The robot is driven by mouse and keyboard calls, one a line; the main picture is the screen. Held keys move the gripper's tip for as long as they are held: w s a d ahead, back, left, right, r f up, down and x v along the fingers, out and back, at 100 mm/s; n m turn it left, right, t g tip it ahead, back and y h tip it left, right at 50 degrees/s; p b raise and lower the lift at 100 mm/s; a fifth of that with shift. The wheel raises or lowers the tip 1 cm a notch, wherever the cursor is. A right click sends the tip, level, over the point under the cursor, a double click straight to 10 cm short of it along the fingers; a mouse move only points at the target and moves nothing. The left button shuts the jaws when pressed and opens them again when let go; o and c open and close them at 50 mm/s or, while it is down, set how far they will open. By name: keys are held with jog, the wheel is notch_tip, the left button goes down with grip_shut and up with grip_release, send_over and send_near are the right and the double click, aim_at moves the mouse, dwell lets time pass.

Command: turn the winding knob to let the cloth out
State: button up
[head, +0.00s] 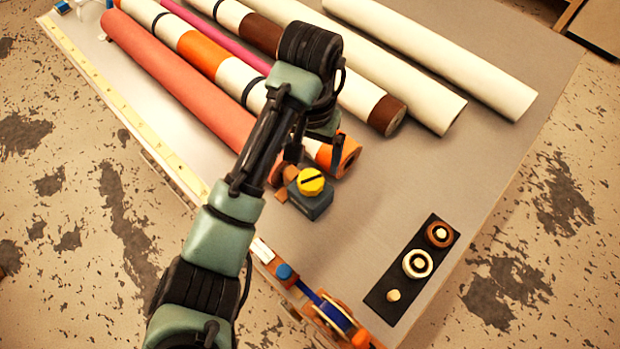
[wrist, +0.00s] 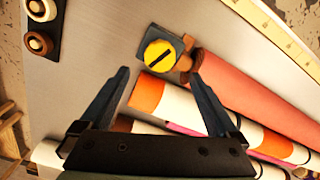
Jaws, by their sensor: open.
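The winding knob (head: 311,181) is a round yellow knob with a dark slot across its top. It sits on a dark grey block (head: 312,204) at the near end of the coral cloth roll (head: 180,83). In the wrist view the knob (wrist: 160,55) shows between and slightly beyond my fingertips, its slot slanting. The coral roll (wrist: 255,100) runs off to the right there, joined to the block by a brown end piece (wrist: 188,65). My gripper (wrist: 160,74) is open and empty, apart from the knob. In the head view my arm hides part of the rolls.
Striped orange-and-white (head: 203,54), brown-ended (head: 385,113) and cream rolls (head: 440,60) lie behind on the grey table (head: 500,170). A black plate (head: 381,294) with round knobs and a blue tape reel (head: 335,318) are at the front. A yellow ruler strip (head: 110,95) lines the left edge.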

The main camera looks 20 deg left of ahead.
aim_at(311, 179)
notch_tip(311, 179, down, 6)
jog(key=shift+r+b, duration=0.25)
jog(key=shift+b, duration=0.9)
jog(key=shift+f+p, duration=0.35)
jog(key=shift+f, duration=0.9)
jog(key=c, duration=1.4)
jog(key=shift+r+n+p, duration=0.1)
jog(key=shift+n+p, duration=0.2)
jog(key=shift+p, duration=0.1)
